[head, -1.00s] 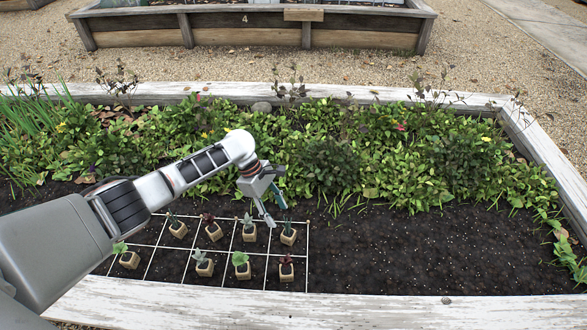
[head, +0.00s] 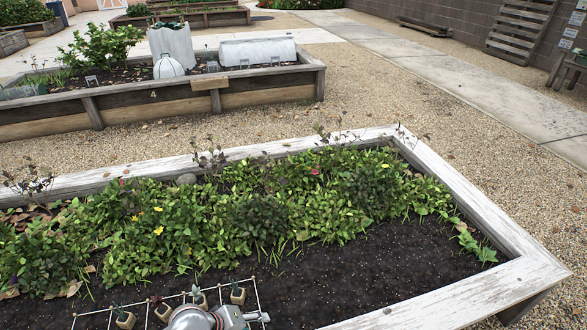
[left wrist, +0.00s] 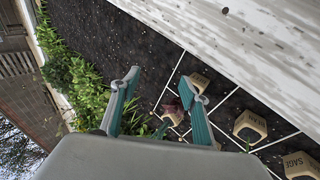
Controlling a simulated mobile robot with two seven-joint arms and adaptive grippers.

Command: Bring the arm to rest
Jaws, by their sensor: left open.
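My left gripper (left wrist: 161,85) is open in the left wrist view, its two teal-and-grey fingers spread apart. Nothing is clasped between them; a pot with a dark red plant (left wrist: 174,112) shows beyond, near the right finger. In the head view, part of my left arm (head: 195,319) shows at the bottom edge, over the string grid. Its gripper end is partly visible there, close to the grid's right side. My right gripper is in neither view.
Several seedling pots (head: 238,295) stand in the string grid (head: 258,293) on dark soil. One pot (left wrist: 300,165) is marked SAGE. Leafy plants (head: 250,210) fill the bed's middle. The white timber rim (head: 480,295) borders bare soil (head: 400,265). Another raised bed (head: 120,108) stands beyond gravel.

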